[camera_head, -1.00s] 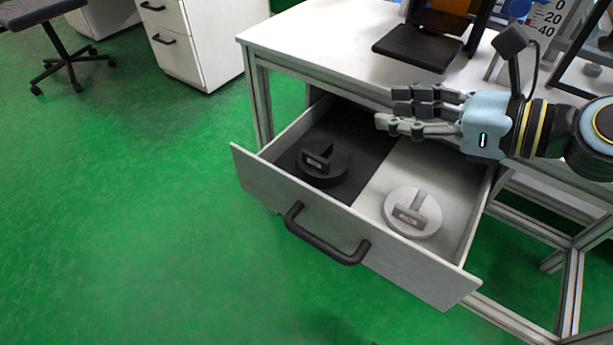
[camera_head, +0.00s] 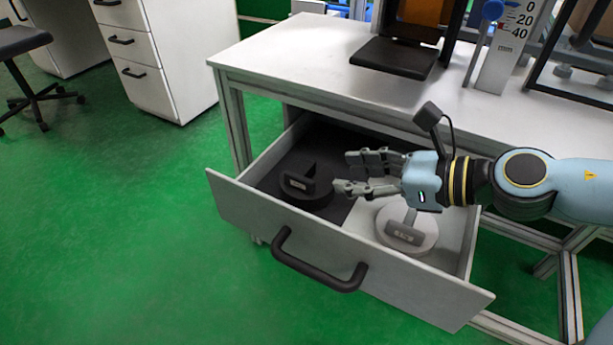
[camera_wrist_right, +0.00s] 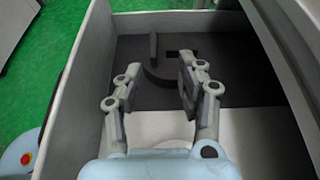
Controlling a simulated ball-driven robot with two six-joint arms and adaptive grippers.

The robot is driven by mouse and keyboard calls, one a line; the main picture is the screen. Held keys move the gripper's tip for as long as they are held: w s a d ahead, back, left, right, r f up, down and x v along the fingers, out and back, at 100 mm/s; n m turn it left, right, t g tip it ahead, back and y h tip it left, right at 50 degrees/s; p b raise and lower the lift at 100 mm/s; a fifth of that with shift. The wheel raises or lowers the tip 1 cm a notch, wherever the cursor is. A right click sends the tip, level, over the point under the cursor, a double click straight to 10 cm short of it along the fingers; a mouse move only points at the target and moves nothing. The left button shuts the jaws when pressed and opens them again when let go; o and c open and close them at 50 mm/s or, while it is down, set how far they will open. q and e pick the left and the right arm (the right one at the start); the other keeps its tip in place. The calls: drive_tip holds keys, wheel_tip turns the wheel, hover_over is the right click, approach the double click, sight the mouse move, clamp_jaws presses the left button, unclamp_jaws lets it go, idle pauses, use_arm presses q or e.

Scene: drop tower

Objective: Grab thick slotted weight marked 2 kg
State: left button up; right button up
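The open drawer (camera_head: 300,226) holds two round slotted weights with upright handles. A dark weight (camera_head: 300,187) lies on the dark left part of the drawer floor. A light grey weight (camera_head: 425,236) lies on the white right part. Each handle bears a small label that I cannot read, so I cannot tell which is 2 kg. My right gripper (camera_head: 343,172) is open and empty above the drawer, pointing left toward the dark weight. In the right wrist view its fingers (camera_wrist_right: 158,76) are spread, with the dark weight (camera_wrist_right: 158,82) beyond them. My left gripper is out of view.
The white tabletop (camera_head: 290,62) overhangs the back of the drawer. A black plate (camera_head: 394,57) and a stand with a scale (camera_head: 508,50) are on it. The drawer's front has a black handle (camera_head: 318,262). Green floor lies open in front and left.

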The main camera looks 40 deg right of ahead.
sight(295, 175)
drive_tip(key=p+x, duration=0.1)
drive_tip(key=x, duration=0.2)
drive_tip(key=shift+w+a, duration=0.1)
drive_tip(key=shift+a, duration=0.15)
drive_tip(key=x, duration=0.5)
drive_tip(key=shift+a+f+b, duration=0.25)
drive_tip(key=shift+a+b, duration=0.1)
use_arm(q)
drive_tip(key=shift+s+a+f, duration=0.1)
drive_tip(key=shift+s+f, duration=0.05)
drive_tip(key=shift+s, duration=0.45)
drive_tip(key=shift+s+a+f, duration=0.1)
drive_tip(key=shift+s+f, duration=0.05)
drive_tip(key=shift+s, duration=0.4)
use_arm(e)
clamp_jaws()
drive_tip(key=shift+r, duration=0.25)
